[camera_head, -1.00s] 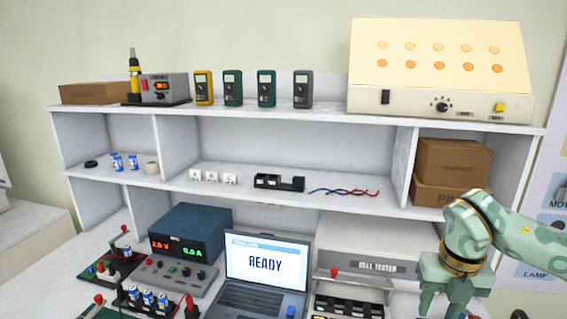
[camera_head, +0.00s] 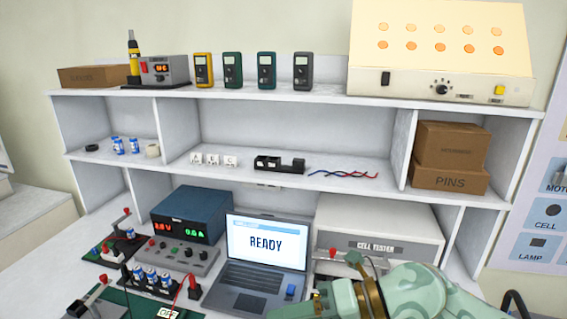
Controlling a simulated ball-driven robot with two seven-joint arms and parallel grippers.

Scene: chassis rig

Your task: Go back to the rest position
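My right arm comes in at the bottom right, in front of the cell tester (camera_head: 385,225), and covers the tester's lower front. Its wrist is near the bottom edge, and its gripper fingers lie out of the picture, so what they hold is hidden. My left arm and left gripper do not show.
An open laptop (camera_head: 262,250) reading READY stands mid-bench. Left of it are a blue power supply (camera_head: 193,213), a battery holder (camera_head: 150,287) with several cells, and red-lever switches. Shelves above hold meters, a black holder (camera_head: 279,164), wires (camera_head: 345,173) and boxes (camera_head: 450,160).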

